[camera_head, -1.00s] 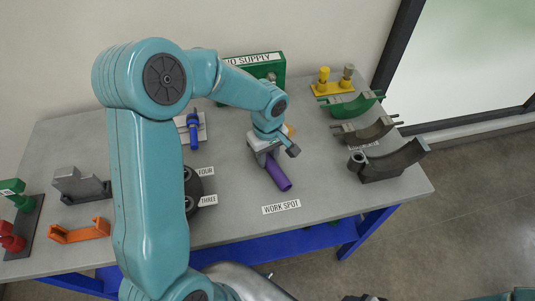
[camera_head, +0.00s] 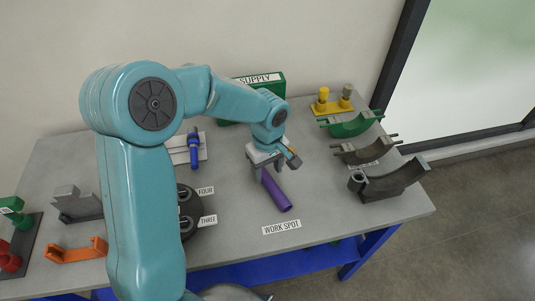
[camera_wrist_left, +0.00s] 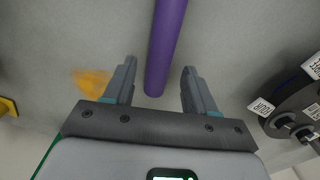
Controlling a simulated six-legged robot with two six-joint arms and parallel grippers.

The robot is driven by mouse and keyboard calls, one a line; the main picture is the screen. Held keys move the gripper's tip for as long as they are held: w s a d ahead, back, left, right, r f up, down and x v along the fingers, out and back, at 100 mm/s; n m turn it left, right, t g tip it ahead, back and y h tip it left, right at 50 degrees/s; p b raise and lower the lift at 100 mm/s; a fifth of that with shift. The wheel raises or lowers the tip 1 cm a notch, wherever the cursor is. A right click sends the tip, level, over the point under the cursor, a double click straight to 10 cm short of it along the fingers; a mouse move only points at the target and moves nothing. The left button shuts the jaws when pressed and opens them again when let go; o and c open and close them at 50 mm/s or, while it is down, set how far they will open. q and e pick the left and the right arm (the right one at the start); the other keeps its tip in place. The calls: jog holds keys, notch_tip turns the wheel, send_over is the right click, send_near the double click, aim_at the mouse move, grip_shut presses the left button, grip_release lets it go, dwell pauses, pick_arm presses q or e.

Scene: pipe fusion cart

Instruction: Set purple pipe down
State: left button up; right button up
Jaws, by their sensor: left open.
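The purple pipe (camera_head: 276,192) lies on the grey table top behind the WORK SPOT label (camera_head: 281,227). My left gripper (camera_head: 268,168) is over the pipe's far end and hides part of it in the head view. In the left wrist view the gripper (camera_wrist_left: 159,70) is open, with one finger on each side of the purple pipe (camera_wrist_left: 165,45). Gaps show between the pipe and both fingers. My right gripper is not in view.
A dark round holder (camera_head: 187,210) marked FOUR and THREE stands left of the pipe. A blue tool (camera_head: 195,150) is behind left. Table around the pipe's near end is clear.

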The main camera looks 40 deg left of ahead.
pick_arm(q)
notch_tip(320, 180, up, 8)
jog(key=shift+r, duration=0.2)
jog(key=shift+o, duration=0.4)
jog(key=d+r+b, duration=0.1)
jog(key=d+r, duration=0.1)
jog(key=d+r+b, duration=0.1)
jog(key=r, duration=0.1)
jog(key=shift+s+b, duration=0.35)
send_over(273, 185)
jog(key=f, duration=1.1)
jog(key=shift+w, duration=0.2)
jog(key=f, duration=0.4)
jog(key=shift+s+d+f, duration=0.1)
jog(key=shift+s+f, duration=0.1)
jog(key=shift+s, duration=0.1)
jog(key=shift+w+f, duration=0.1)
jog(key=shift+f, duration=0.3)
jog(key=shift+r, duration=0.1)
jog(key=shift+c, duration=0.8)
grip_shut()
